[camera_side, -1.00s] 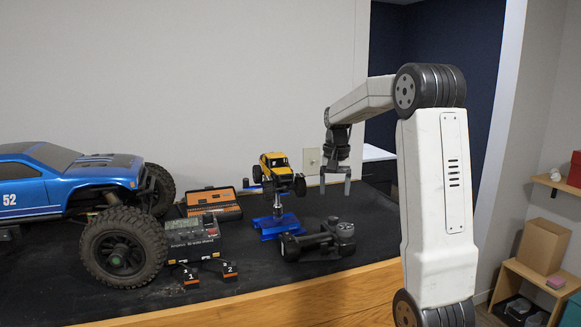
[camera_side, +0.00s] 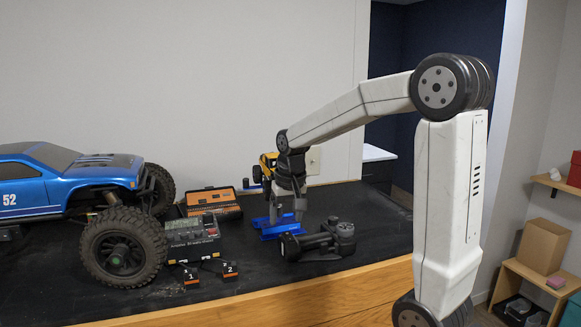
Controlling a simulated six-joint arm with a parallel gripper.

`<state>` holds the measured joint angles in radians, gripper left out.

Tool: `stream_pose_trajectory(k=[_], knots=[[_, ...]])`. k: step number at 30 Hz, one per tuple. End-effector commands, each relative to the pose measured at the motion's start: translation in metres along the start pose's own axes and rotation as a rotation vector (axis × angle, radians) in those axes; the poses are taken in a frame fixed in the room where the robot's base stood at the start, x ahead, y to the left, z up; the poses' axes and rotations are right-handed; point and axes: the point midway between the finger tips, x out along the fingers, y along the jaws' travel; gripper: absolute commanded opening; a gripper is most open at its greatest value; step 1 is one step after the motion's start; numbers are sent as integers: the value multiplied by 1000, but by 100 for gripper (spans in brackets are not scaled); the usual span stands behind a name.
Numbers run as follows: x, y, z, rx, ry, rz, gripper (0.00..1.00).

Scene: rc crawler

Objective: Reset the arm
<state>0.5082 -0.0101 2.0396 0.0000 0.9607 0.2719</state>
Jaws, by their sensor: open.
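My gripper (camera_side: 286,212) is open and points down, with its fingers in front of the blue stand (camera_side: 268,232) from this view. The small yellow crawler (camera_side: 267,164) shows only in part, because my gripper and wrist cover most of it and the stand's post. I cannot tell whether the fingers touch the stand or the crawler. Nothing shows between the fingers that I can make out as held.
A dark chassis-like part (camera_side: 318,241) lies just right of the stand. A charger box (camera_side: 192,240), an orange tool case (camera_side: 213,203) and numbered blocks (camera_side: 205,272) are to the left. A big blue truck (camera_side: 70,185) fills the far left. The black mat (camera_side: 375,215) is clear at right.

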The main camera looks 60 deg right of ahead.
Motion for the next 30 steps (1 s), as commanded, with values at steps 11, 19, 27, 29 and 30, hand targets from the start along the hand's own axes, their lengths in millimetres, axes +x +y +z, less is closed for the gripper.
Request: stream_pose_trajectory(k=[11, 19, 27, 29, 30], knots=[[66, -81, 102, -503, 0, -53, 76], [92, -98, 160, -742, 9, -81, 76], [116, -95, 178, -783, 48, -102, 76], [119, -94, 178, -777, 56, -105, 76], [120, -93, 178, -775, 60, -106, 76]])
